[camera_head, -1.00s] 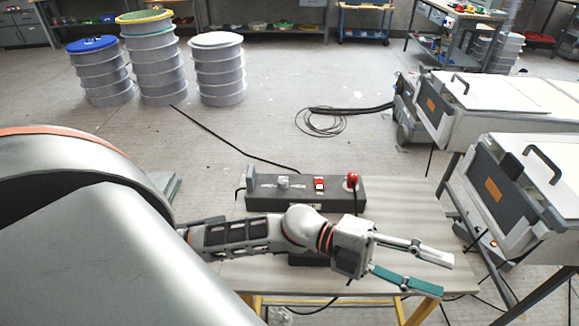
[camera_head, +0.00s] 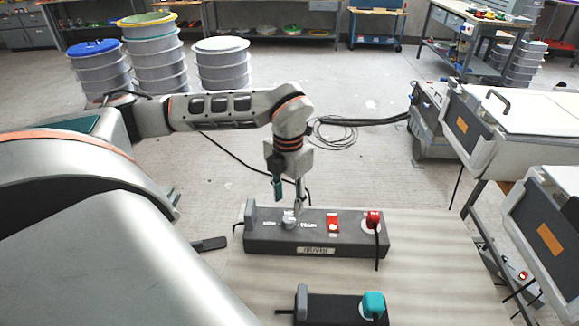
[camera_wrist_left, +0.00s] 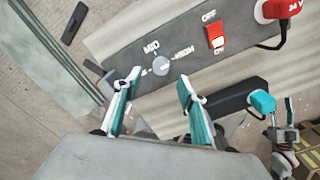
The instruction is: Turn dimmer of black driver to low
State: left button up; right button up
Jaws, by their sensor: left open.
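The black driver (camera_head: 345,240) is a long dark box on the table, with a grey dimmer knob (camera_head: 289,221), a rocker switch (camera_head: 333,224) and a red plug (camera_head: 373,219). The left wrist view shows the knob (camera_wrist_left: 161,66) with MID and HIGH labels; its pointer direction is too small to tell. My left gripper (camera_head: 288,196) points down just above the knob. In the left wrist view its open, teal-padded fingers (camera_wrist_left: 159,78) lie either side of the knob, empty; I cannot tell whether they touch it. What looks like my right gripper (camera_wrist_left: 282,112) is small at the wrist view's lower right edge.
A smaller black box (camera_head: 328,308) with a teal plug (camera_head: 373,303) lies nearer on the table (camera_head: 440,265). White-lidded cases (camera_head: 525,115) stand at the right. Ribbed drums (camera_head: 222,66) stand on the floor behind. Cables run from the driver. The table right of the driver is clear.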

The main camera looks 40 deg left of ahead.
aim_at(289, 218)
pick_arm(q)
notch_tip(289, 218, down, 7)
jog(key=shift+d+r+b, duration=0.1)
jog(key=shift+r+b, duration=0.1)
jog(key=shift+b, duration=0.1)
jog(key=c, duration=1.1)
